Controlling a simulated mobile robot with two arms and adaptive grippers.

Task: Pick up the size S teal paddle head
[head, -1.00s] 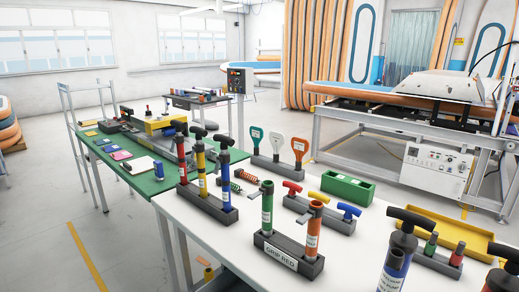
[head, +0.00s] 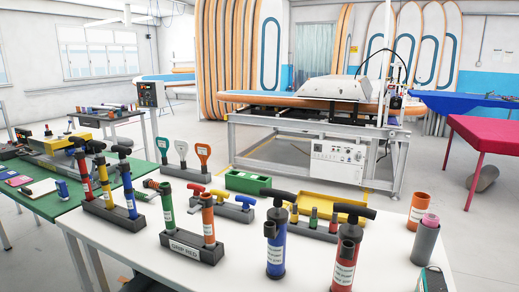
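Several small paddle heads stand upright in a dark rack (head: 187,173) on the white table, in the head view. The leftmost is a teal-green paddle head (head: 162,144) with a white label. The size letters on the labels are too small to read. Neither of my grippers is in view.
In front of the rack stand a block of pump cylinders marked "GRIP RED" (head: 184,247), a blue pump (head: 275,240) and a red pump (head: 345,258). A green box (head: 247,182) and yellow tray (head: 335,205) lie to the right. Bare white tabletop (head: 235,275) shows in front.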

